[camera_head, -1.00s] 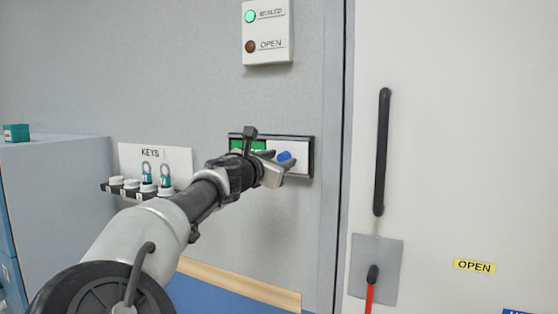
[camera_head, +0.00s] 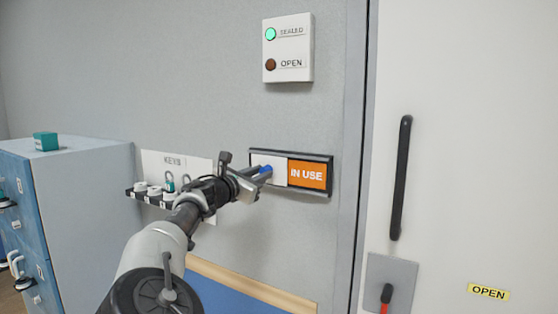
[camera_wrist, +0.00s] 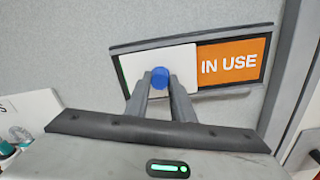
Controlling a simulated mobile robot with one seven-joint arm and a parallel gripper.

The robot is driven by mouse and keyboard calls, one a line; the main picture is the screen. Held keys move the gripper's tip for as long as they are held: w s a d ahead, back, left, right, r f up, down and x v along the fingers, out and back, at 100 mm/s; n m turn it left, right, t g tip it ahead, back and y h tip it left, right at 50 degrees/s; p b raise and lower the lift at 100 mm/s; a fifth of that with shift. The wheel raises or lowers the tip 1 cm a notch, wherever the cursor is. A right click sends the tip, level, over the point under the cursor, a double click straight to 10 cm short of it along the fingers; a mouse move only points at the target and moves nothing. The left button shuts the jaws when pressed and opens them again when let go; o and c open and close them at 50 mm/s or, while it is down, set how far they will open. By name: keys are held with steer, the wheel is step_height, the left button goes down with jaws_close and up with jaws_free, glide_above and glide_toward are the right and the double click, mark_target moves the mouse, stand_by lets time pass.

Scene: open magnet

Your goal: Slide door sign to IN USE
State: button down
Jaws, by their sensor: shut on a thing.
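The door sign (camera_head: 330,159) is a dark frame on the grey wall, left of the door. Its white sliding cover (camera_wrist: 187,57) sits over the left part, and the orange IN USE panel (camera_head: 307,174) shows at the right; that panel also shows in the wrist view (camera_wrist: 230,62). A thin green strip shows at the frame's left end in the wrist view. My gripper (camera_wrist: 160,82) is shut on the blue knob (camera_wrist: 160,74) of the cover. The knob also shows at the fingertips in the head view (camera_head: 266,169).
A light box (camera_head: 288,48) with a lit green SEALED lamp hangs above the sign. The KEYS rack (camera_head: 172,186) is left of my arm. The white door has a black handle (camera_head: 400,178) and a red-handled lever (camera_head: 386,295). A grey-blue cabinet (camera_head: 85,220) stands left.

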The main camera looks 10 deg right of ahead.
steer(key=shift+w+a+r, duration=0.2)
steer(key=shift+w+a, duration=0.1)
steer(key=shift+a, duration=0.25)
steer(key=c, duration=1.5)
jaws_free()
steer(key=shift+w+a+f, duration=0.1)
steer(key=b+v, duration=0.2)
steer(key=v, duration=1.5)
steer(key=shift+s+a, duration=0.1)
steer(key=shift+s, duration=0.15)
